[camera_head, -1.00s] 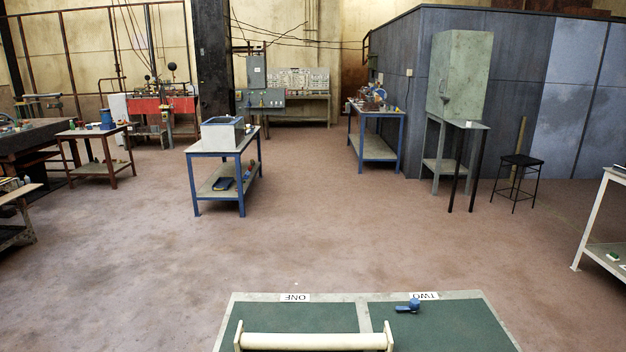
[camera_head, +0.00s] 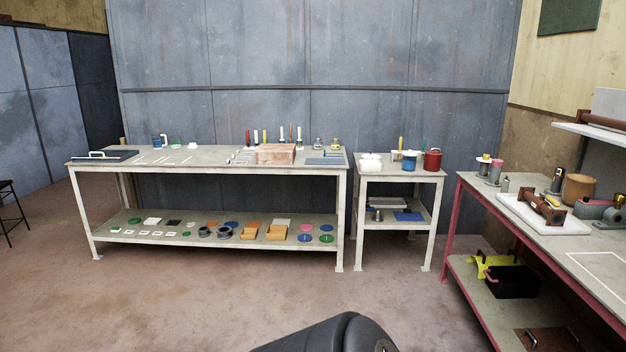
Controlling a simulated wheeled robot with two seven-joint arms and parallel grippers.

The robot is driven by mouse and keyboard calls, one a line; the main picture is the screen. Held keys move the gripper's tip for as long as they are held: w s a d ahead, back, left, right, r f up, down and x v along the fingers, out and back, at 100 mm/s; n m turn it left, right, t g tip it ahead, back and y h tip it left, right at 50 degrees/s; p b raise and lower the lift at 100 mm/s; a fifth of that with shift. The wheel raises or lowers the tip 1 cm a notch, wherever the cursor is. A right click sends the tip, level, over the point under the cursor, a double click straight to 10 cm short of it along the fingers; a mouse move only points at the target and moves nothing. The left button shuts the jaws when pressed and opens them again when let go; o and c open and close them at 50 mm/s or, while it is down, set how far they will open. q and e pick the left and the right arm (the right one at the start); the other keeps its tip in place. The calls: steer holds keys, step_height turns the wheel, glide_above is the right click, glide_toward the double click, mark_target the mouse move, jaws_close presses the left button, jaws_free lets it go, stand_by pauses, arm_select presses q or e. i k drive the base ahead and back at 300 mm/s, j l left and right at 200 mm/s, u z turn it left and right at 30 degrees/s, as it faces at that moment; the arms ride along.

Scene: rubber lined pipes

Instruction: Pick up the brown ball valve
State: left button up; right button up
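A brown flanged pipe-like piece (camera_head: 541,209), which may be the brown ball valve, lies on a white slab (camera_head: 570,226) on the red-framed table at the right. Its fine shape is too small to be sure of. Neither of my grippers is in view. A dark rounded part at the bottom centre is close to the camera and looks like part of my own body.
The red-framed table (camera_head: 527,184) also bears a brown cylinder (camera_head: 578,189) and grey fittings. A small white-framed table (camera_head: 396,173) and a long workbench (camera_head: 205,169) with many small parts stand along the grey wall. The floor (camera_head: 200,305) in front is clear.

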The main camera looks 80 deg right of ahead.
mark_target(554, 217)
steer(key=z, duration=4)
steer(key=i+l+u, duration=0.1)
steer(key=i+l, duration=0.25)
steer(key=i, duration=0.25)
steer(key=i+l, duration=0.45)
steer(key=i+j+z, duration=0.2)
steer(key=z, duration=0.25)
steer(key=i+j+z, duration=0.25)
steer(key=z, duration=0.2)
steer(key=i+j+z, duration=0.15)
steer(key=j+z, duration=0.3)
steer(key=i+j+z, duration=0.2)
steer(key=j, duration=0.65)
steer(key=i+j+z, duration=0.2)
steer(key=j, duration=0.7)
steer(key=j+z, duration=0.2)
steer(key=j, duration=0.65)
